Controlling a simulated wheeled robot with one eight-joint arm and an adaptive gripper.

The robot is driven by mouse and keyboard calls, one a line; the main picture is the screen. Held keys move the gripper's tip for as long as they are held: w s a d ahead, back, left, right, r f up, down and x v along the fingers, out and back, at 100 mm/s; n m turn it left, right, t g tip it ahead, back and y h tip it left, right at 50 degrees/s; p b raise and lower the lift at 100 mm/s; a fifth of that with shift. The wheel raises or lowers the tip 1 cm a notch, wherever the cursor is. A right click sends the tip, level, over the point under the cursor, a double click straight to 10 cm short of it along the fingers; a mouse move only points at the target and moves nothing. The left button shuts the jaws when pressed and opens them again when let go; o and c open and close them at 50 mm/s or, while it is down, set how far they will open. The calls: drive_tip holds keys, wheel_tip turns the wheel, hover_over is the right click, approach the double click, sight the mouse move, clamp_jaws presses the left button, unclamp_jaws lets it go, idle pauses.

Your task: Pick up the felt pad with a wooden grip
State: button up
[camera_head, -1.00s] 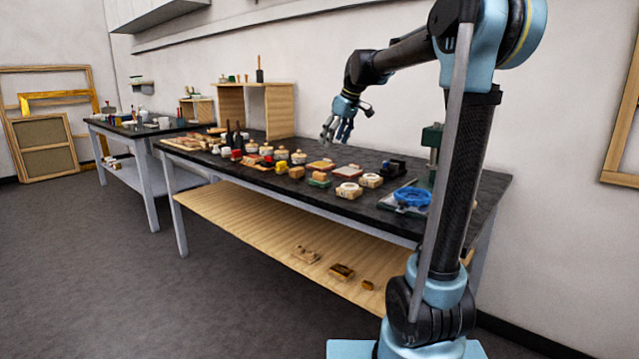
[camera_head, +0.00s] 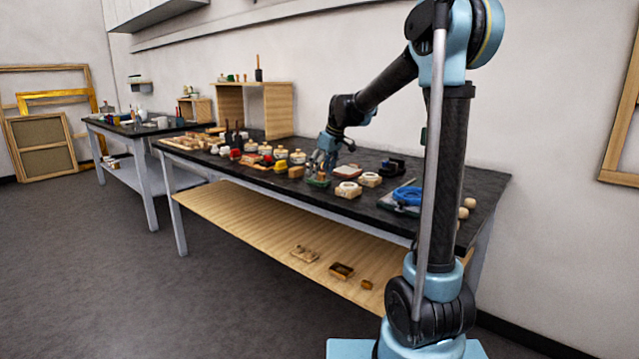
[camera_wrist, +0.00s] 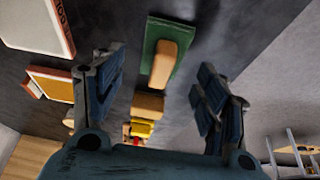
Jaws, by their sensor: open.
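The felt pad (camera_wrist: 150,60) is a green rectangle with a rounded wooden grip (camera_wrist: 165,64) on top. In the wrist view it lies at upper centre, beyond and between my fingers. In the head view the pad (camera_head: 318,183) shows as a small green patch on the dark tabletop, partly hidden by my fingers. My gripper (camera_head: 322,163) is open and low over it, coming down from above. In the wrist view my gripper (camera_wrist: 158,82) has its two fingers spread on either side, with nothing between them. I cannot tell whether a fingertip touches the pad.
The dark bench (camera_head: 450,222) carries several small things around the pad. A wooden block (camera_head: 296,172) and lidded jars (camera_head: 281,155) stand to the left. A blue ring (camera_head: 408,195) lies farther right.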

drive_tip(key=shift+x, duration=1.4)
drive_tip(key=shift+c, duration=0.3)
drive_tip(key=c, duration=1.1)
wheel_tip(320, 180, up, 10)
drive_tip(key=shift+r, duration=0.1)
